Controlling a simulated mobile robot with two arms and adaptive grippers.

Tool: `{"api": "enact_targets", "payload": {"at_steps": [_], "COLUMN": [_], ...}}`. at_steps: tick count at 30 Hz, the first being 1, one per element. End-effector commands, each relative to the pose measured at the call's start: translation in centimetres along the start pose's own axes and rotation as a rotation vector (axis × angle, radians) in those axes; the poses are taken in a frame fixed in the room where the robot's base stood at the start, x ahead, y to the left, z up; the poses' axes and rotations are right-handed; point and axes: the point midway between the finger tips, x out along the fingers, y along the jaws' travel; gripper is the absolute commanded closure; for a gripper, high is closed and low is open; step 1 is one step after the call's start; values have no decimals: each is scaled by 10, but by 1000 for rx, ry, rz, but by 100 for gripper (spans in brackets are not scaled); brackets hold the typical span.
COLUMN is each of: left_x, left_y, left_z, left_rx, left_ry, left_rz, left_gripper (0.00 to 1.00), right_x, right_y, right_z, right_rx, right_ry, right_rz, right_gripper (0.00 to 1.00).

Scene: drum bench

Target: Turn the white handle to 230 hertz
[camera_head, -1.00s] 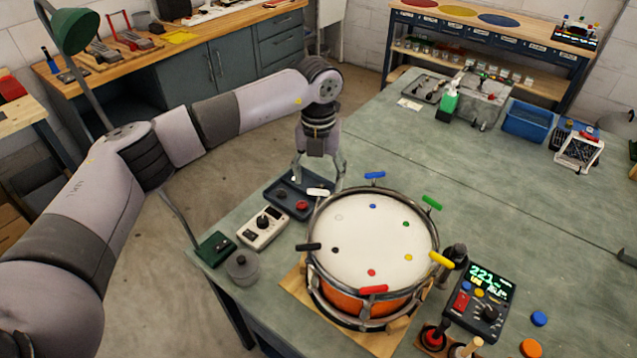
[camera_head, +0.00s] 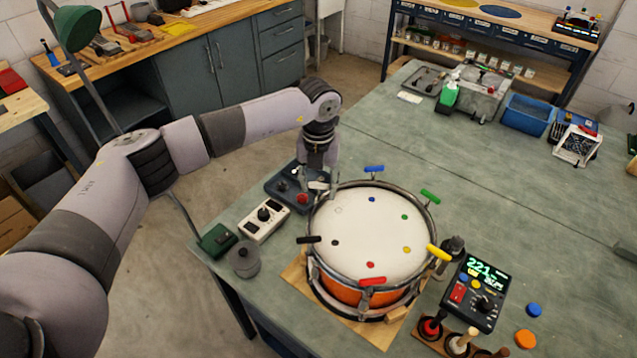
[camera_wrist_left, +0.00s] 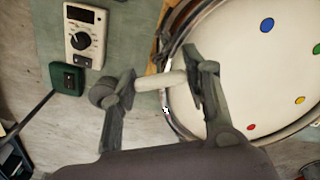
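The white handle (camera_wrist_left: 172,80) sits at the upper-left rim of the drum (camera_head: 365,230). In the left wrist view it lies lengthwise between my left gripper's spread fingers (camera_wrist_left: 160,90), its ends close to them. I cannot tell whether either finger touches it. In the head view my left gripper (camera_head: 318,186) is low at that rim, partly hiding the handle. The tuner box (camera_head: 478,292) right of the drum has a green display (camera_head: 485,270) that appears to read about 221. My right gripper is not in view.
Black, red, yellow, green and blue handles stand around the rim. Left of the drum are a dark tray (camera_head: 283,198), a white dial box (camera_head: 264,220), a green box (camera_head: 217,240) and a grey round pot (camera_head: 243,258).

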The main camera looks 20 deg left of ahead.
Motion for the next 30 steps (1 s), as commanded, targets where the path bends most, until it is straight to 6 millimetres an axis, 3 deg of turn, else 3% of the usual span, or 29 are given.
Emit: {"api": "enact_targets", "payload": {"at_steps": [12,20,30], "left_x": [0,1,4], "left_y": [0,0,0], "left_z": [0,1,1], "left_rx": [0,42,251], "left_ry": [0,-2,-4], "left_rz": [0,-1,-1], "left_gripper": [85,85,85], "right_x": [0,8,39], "right_y": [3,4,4], "right_z": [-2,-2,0], "right_rx": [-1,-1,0], "right_ry": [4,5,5], "right_rz": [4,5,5], "right_gripper": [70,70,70]}}
